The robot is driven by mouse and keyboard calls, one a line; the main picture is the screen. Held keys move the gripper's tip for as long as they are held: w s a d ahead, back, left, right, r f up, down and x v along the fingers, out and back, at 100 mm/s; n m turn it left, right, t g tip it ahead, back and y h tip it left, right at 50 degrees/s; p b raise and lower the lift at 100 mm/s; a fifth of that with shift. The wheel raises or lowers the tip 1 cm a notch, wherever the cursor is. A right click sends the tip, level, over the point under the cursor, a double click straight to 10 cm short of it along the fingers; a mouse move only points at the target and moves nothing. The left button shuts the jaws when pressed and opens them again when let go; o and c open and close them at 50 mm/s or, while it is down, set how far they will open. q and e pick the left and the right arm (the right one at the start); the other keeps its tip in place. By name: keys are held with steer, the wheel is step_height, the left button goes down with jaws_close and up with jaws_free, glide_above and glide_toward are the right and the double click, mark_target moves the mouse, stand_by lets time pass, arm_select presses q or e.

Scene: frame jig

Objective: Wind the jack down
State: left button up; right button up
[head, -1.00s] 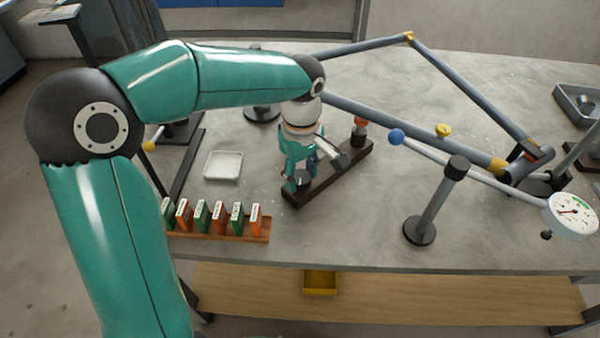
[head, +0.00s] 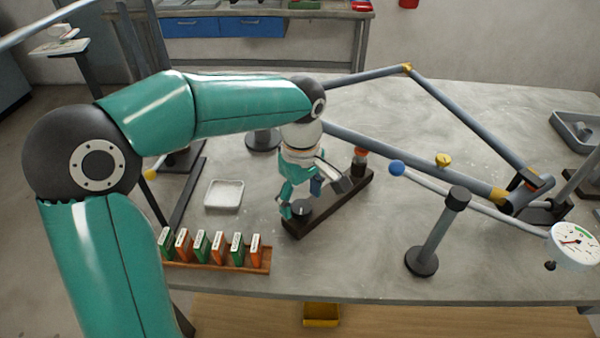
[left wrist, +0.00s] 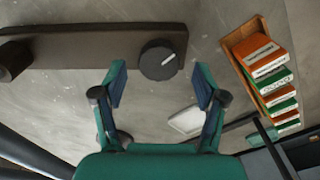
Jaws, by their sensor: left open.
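The jack has a dark bar-shaped base (head: 337,206) on the bench, with a black round knob (head: 300,208) at its near end and an orange-topped post (head: 360,161) at its far end. Contact with the knob is not visible. My right gripper is not in view.
A wooden rack (head: 218,257) of green and orange blocks stands at the near left, with a white tray (head: 224,195) behind it. A bicycle-like frame (head: 440,190) spans the right. A post stand (head: 437,232) and a dial gauge (head: 573,246) stand near the right front.

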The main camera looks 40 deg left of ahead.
mark_target(300, 207)
arm_select(q)
step_height(300, 207, up, 10)
stand_by(0.4)
steer(key=shift+s, duration=0.1)
